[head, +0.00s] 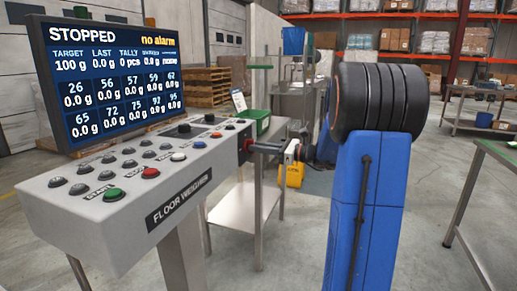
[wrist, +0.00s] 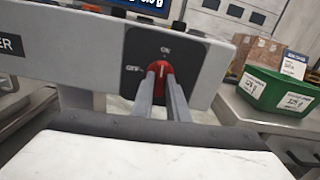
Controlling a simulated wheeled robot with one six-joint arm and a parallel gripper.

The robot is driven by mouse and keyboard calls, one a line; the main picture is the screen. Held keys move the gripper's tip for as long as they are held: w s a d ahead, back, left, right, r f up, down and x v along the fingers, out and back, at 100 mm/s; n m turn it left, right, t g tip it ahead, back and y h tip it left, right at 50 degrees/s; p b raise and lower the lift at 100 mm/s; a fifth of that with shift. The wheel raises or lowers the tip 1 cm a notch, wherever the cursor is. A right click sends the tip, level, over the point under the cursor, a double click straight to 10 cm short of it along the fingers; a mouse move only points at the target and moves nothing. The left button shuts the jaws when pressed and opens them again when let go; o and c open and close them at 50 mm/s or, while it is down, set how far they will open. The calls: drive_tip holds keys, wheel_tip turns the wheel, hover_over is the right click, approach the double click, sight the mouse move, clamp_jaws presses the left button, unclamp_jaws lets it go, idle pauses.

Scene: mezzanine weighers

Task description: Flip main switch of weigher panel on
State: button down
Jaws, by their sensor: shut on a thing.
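The weigher panel (head: 120,190) is a grey sloped console marked FLOOR WEIGHER, under a lit screen (head: 110,80) that reads STOPPED and no alarm. Its main switch (wrist: 158,67) is a red rotary knob on a black plate, with ON above and OFF to the left. The pale mark on the knob looks about upright, toward ON. My gripper (wrist: 162,84) is shut on the knob, with its two fingers reaching it from below in the wrist view. In the head view my gripper (head: 258,147) meets the panel's right end, and the knob is mostly hidden.
A green bin (wrist: 277,92) with labels stands on a steel table to the right of the panel in the wrist view. A yellow container (head: 292,174) is behind my arm. Another table (head: 497,150) stands at the right. Open floor lies between.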

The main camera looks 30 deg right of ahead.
drive_tip(key=shift+m, duration=0.5)
drive_tip(key=c, duration=1.7)
unclamp_jaws()
drive_tip(key=shift+d, duration=0.1)
drive_tip(key=v, duration=1.7)
drive_tip(key=shift+s+d, duration=0.1)
drive_tip(key=shift+s, duration=0.05)
